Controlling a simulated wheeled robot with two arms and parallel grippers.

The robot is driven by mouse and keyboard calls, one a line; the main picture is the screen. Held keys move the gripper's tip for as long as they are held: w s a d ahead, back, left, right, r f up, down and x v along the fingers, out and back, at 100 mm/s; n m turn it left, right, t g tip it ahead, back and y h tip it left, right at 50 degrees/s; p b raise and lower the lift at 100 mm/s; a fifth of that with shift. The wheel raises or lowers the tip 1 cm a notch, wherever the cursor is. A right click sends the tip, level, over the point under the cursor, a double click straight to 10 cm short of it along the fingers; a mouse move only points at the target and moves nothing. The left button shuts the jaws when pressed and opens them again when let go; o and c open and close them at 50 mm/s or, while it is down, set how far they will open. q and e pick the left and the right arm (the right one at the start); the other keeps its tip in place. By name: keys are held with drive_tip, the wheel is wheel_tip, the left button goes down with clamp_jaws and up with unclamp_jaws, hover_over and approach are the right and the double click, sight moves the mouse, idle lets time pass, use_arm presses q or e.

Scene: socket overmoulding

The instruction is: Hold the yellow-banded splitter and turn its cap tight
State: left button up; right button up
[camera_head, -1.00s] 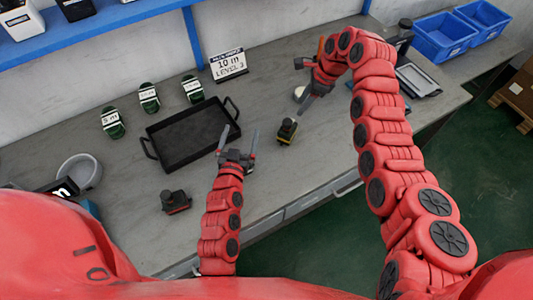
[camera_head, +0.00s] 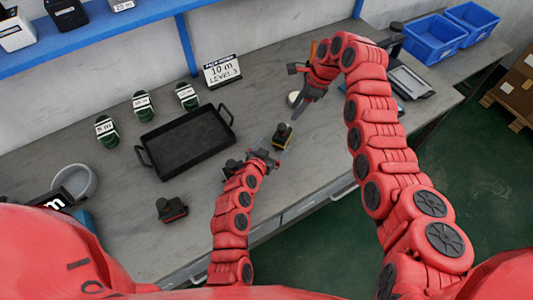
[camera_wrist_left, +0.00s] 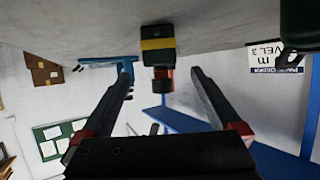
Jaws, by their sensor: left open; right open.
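The yellow-banded splitter (camera_head: 282,136) stands upright on the grey table, a dark block with a yellow band. In the left wrist view, which is upside down, the splitter (camera_wrist_left: 158,44) shows its yellow band, a red part and its black cap (camera_wrist_left: 162,84). My left gripper (camera_head: 272,147) is open beside it at table height. In the wrist view its fingers (camera_wrist_left: 161,76) lie on either side of the cap, with gaps on both sides. My right gripper (camera_head: 302,102) is open and empty, pointing down just behind the splitter.
A black tray (camera_head: 150,163) lies left of the splitter, with several green-and-white items behind it. A dark device with a red band (camera_head: 172,209) stands at the front left. A level sign (camera_head: 222,70) stands at the back.

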sight(280, 138)
use_arm(q)
drive_tip(key=x, duration=0.8)
drive_tip(key=shift+r, duration=0.1)
drive_tip(key=shift+w+d+f, duration=0.15)
drive_tip(key=shift+w+f, duration=0.1)
drive_tip(key=shift+w, duration=0.05)
